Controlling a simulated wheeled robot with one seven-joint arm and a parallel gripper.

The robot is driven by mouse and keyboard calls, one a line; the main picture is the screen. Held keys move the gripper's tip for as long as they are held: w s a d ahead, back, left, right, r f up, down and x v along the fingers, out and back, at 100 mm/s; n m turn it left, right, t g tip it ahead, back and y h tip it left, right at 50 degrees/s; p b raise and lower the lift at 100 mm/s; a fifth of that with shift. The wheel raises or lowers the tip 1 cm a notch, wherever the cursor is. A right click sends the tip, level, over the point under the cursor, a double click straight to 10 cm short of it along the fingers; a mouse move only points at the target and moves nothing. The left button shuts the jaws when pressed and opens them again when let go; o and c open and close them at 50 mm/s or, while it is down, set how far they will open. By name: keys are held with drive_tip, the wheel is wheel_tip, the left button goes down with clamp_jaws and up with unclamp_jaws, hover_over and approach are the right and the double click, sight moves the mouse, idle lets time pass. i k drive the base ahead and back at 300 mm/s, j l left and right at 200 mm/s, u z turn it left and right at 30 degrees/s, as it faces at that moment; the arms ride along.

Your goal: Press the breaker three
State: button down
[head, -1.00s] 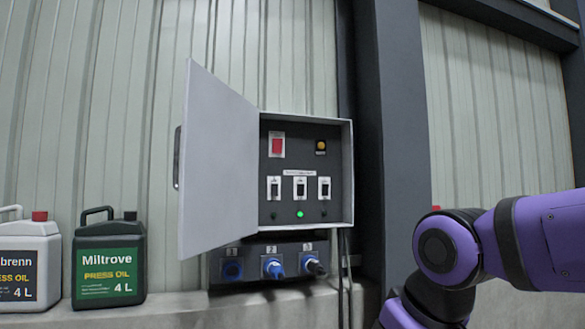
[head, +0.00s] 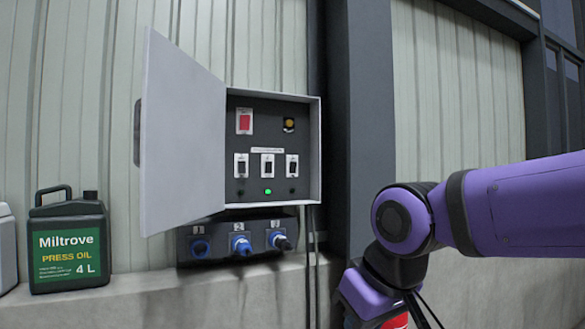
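An electrical box (head: 315,150) hangs on the wall with its grey door (head: 185,130) swung open to the left. Inside, three black breakers on white plates sit in a row: the left one (head: 241,166), the middle one (head: 267,165) and the right one (head: 292,166). Three round lamps sit below them; the middle lamp (head: 268,191) glows green and the outer two are dark. A red switch (head: 244,122) and a yellow button (head: 289,124) sit above. My purple arm is at the right, apart from the box; my gripper is out of view.
Blue sockets numbered 1, 2 and 3 (head: 241,245) are below the box on a dark panel. A dark column (head: 372,110) rises right of the box.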

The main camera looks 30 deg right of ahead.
sight(292, 165)
drive_tip(key=i+l+z, duration=0.1)
drive_tip(key=i, duration=0.25)
drive_tip(key=i+j+z, duration=0.15)
drive_tip(key=i, duration=0.45)
